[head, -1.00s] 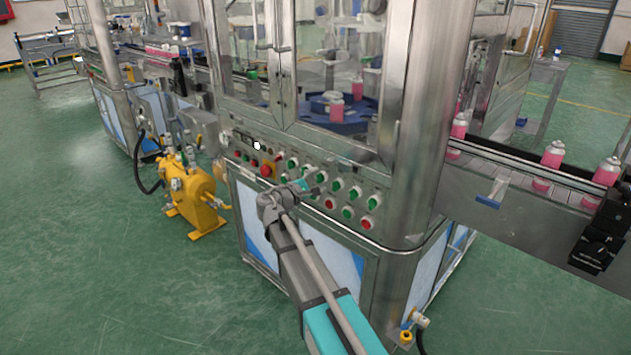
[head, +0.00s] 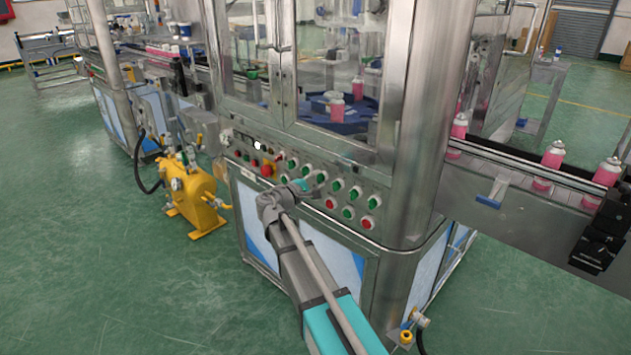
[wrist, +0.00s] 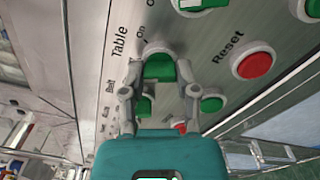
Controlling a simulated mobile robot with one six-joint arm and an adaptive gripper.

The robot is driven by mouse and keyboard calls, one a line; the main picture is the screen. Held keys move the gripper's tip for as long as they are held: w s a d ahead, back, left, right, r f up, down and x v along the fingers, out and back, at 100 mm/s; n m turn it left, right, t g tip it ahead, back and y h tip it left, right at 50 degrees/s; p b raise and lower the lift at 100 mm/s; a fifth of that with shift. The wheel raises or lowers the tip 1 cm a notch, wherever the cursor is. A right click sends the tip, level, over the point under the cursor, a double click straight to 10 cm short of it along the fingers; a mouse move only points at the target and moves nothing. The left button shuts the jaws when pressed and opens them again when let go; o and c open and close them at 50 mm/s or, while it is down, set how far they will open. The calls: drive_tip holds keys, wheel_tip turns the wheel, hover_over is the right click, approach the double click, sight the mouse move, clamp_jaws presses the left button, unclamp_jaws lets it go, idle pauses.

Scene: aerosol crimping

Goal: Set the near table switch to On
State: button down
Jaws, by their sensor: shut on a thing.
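The table switch (wrist: 160,68) is a green knob on the steel control panel, in the upper middle of the wrist view. The word "Table" is printed beside it, with "On" close to the knob. My gripper (wrist: 158,78) has one finger on each side of the knob and is shut on it. In the head view my gripper (head: 312,183) is at the panel, among the rows of buttons, and the arm hides the switch. The knob's exact pointing direction is hard to tell.
A red Reset button (wrist: 252,62) and a green button (wrist: 211,104) sit close to the switch. Another green knob (wrist: 200,4) is at the top edge. A conveyor (head: 520,180) with pink cans is at the right, and a yellow machine (head: 190,190) stands at the left.

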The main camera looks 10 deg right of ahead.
drive_tip(key=m, duration=0.5)
drive_tip(key=shift+m, duration=0.3)
drive_tip(key=m, duration=0.5)
drive_tip(key=shift+d, duration=0.1)
drive_tip(key=shift+m, duration=0.3)
drive_tip(key=shift+c, duration=1.8)
unclamp_jaws()
drive_tip(key=v, duration=1.2)
